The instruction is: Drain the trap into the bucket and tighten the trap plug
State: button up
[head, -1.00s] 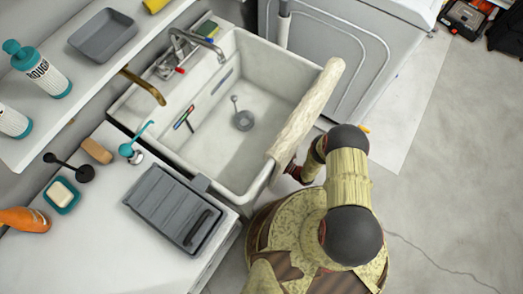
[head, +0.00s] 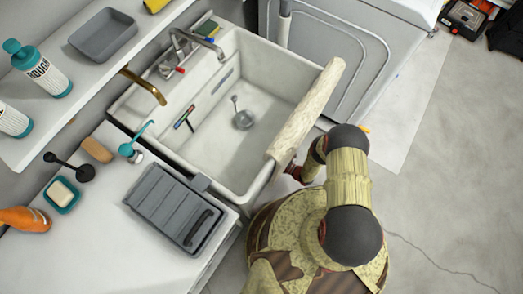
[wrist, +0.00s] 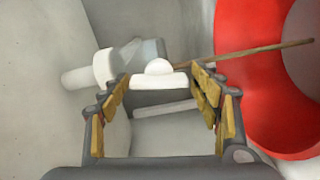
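In the wrist view, a white trap pipe (wrist: 88,75) with a thick collar runs from the left under the sink. A white plug-like piece with a rounded knob (wrist: 159,77), apparently the trap plug, sits at the middle, just beyond my fingertips. My gripper (wrist: 161,84) is open, with its yellow-padded fingers on either side of this piece; I see no clear contact. A large red round thing (wrist: 245,70), probably the bucket, fills the right side. In the head view my gripper is hidden below the sink (head: 215,165).
A thin brown stick (wrist: 250,50) crosses in front of the red thing. A pale roll-like piece (head: 305,110) lies along the sink's front edge, close to my arm. A grey washer-like cabinet (head: 345,50) stands beyond the sink. Open floor (head: 450,190) lies to the right.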

jog(key=shift+o, duration=0.4)
jog(key=shift+d, duration=0.15)
jog(key=shift+s+d, duration=0.2)
jog(key=shift+d, duration=0.05)
jog(key=v, duration=1.1)
jog(key=shift+s, duration=0.15)
